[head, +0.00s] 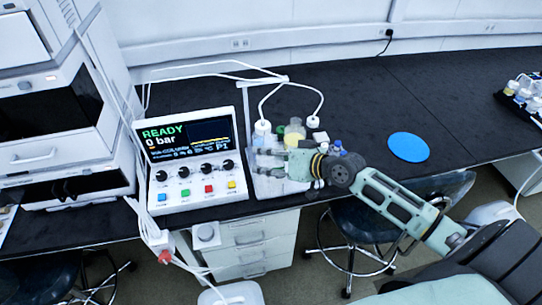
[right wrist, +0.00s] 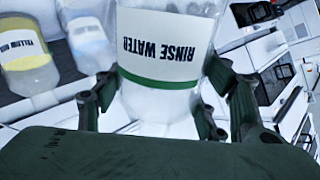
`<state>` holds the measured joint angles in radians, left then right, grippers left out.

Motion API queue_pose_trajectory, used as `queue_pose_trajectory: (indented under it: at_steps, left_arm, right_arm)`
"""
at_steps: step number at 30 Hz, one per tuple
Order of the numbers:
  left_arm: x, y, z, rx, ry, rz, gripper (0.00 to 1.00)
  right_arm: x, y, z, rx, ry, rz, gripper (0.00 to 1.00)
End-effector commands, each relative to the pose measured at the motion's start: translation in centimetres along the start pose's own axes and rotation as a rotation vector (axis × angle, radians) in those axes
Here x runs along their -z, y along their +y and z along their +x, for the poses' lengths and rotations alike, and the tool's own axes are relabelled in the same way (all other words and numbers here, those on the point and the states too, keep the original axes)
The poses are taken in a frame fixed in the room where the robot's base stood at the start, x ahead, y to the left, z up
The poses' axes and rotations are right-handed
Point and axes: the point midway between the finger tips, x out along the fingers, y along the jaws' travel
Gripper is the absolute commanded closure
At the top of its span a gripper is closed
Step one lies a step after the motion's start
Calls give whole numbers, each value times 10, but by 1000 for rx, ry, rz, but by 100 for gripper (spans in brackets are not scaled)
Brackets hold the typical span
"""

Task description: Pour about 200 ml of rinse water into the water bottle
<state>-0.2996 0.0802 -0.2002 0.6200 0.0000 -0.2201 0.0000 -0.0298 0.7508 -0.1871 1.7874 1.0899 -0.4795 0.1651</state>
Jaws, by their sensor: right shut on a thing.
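In the right wrist view, a clear bottle labelled RINSE WATER (right wrist: 160,45) with a green band stands between the fingers of my right gripper (right wrist: 160,85). The gripper is shut on it, and its label appears upside down in this view. In the head view my right gripper (head: 266,163) is at the bottle tray right of the control box; the held bottle is hard to make out there. A bottle with a blue-edged label (right wrist: 88,38) shows beside it in the wrist view; I cannot tell whether it is the water bottle. My left gripper is not in view.
A control box (head: 194,160) reading READY, 0 bar, stands left of the tray. White tubes run to bottle caps (head: 313,121). A yellow-liquid bottle (right wrist: 27,70) is close by. A blue disc (head: 408,147) lies to the right; the black bench (head: 360,100) behind is clear.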

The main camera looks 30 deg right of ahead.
Motion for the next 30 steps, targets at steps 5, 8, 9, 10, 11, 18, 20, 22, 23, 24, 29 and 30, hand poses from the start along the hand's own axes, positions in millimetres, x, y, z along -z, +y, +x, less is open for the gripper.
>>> queue_pose_trajectory:
  at_steps: [5, 8, 9, 10, 11, 18, 20, 22, 23, 24, 29, 30]
  left_arm:
    - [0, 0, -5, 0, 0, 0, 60]
    - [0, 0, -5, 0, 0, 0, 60]
    - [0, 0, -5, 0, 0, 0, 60]
    - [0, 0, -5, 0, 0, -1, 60]
    - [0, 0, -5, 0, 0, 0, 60]
    - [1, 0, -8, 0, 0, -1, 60]
    - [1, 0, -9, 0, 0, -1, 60]
    - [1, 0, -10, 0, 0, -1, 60]
    - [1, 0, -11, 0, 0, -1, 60]
    - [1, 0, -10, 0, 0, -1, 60]
    - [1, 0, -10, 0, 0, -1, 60]
    - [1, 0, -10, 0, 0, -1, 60]
  right_arm:
    - [2, -2, -1, 2, -19, 27, 90]
    - [1, -1, 0, 2, -20, 28, 90]
    - [1, -1, 0, 2, -20, 28, 90]
    - [1, -1, 0, 2, -20, 28, 90]
    - [1, -1, 0, 2, -19, 28, 90]
    - [-1, 0, 0, 1, -45, 56, 90]
    - [-2, 0, 1, 2, -62, 76, 90]
    - [-4, 0, 1, 2, -79, 94, 90]
    - [-4, 1, 2, 2, -83, 99, 90]
    - [-5, 1, 2, 2, -86, 103, 90]
    - [-6, 1, 2, 2, -86, 103, 90]
    - [-6, 1, 2, 2, -86, 103, 90]
